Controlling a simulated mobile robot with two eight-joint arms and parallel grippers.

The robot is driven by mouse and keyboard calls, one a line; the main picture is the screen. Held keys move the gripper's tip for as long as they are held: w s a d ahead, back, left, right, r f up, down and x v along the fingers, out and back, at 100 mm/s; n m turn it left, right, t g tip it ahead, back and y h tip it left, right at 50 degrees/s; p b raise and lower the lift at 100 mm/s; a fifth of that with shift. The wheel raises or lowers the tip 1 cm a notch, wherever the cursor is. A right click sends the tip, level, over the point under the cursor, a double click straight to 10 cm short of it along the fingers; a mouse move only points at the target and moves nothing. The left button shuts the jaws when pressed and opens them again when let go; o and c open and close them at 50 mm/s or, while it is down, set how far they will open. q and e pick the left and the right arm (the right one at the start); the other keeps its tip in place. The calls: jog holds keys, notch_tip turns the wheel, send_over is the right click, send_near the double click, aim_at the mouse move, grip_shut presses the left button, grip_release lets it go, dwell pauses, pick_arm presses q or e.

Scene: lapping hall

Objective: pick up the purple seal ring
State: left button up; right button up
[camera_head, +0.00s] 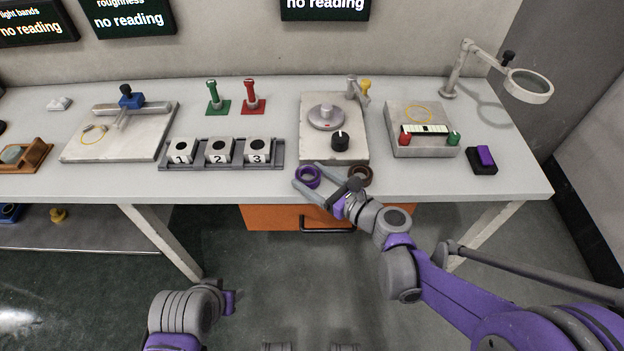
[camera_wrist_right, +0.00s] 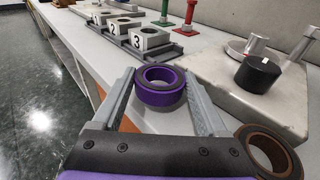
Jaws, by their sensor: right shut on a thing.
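The purple seal ring (camera_head: 308,177) is at the front edge of the bench, in front of the grey round-plate station. In the right wrist view the ring (camera_wrist_right: 161,95) shows a dark top face and a purple outer wall. My right gripper (camera_head: 306,174) is shut on it, with one finger along each side of the ring. I cannot tell whether the ring still touches the bench top. My left arm shows at the bottom left of the head view, but its gripper fingers do not show.
A brown ring (camera_head: 360,176) lies close to the right of my right gripper. A black knob (camera_head: 340,140) stands on the station (camera_head: 346,155) behind. A numbered block rack (camera_head: 222,166) is to the left. An orange drawer (camera_head: 270,217) with a dark handle is below the bench edge.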

notch_tip(320, 180, up, 26)
jog(key=p, duration=0.6)
pick_arm(q)
notch_tip(320, 180, up, 17)
jog(key=w+p, duration=0.2)
jog(key=p, duration=0.7)
pick_arm(e)
jog(key=w+d+f+m+t+h, duration=0.25)
jog(key=d+f, duration=0.35)
jog(key=d, duration=0.3)
jog(key=w+d+f+m+t+h, duration=0.2)
jog(key=w+d+f+m+h, duration=0.15)
jog(key=d+f, duration=0.4)
pick_arm(q)
notch_tip(320, 180, down, 10)
jog(key=s+b, duration=0.2)
jog(key=b, duration=0.6)
jog(key=shift+b, duration=0.4)
pick_arm(e)
jog(key=s+a+r+n+g+y, duration=0.2)
jog(key=s+a+r+n+y, duration=0.1)
jog(key=a+r, duration=0.4)
jog(key=s+a+r+n+g+y, duration=0.2)
jog(key=s+a+r+n+y, duration=0.1)
jog(key=a+r, duration=0.4)
jog(key=a, duration=0.2)
jog(key=shift+a, duration=0.3)
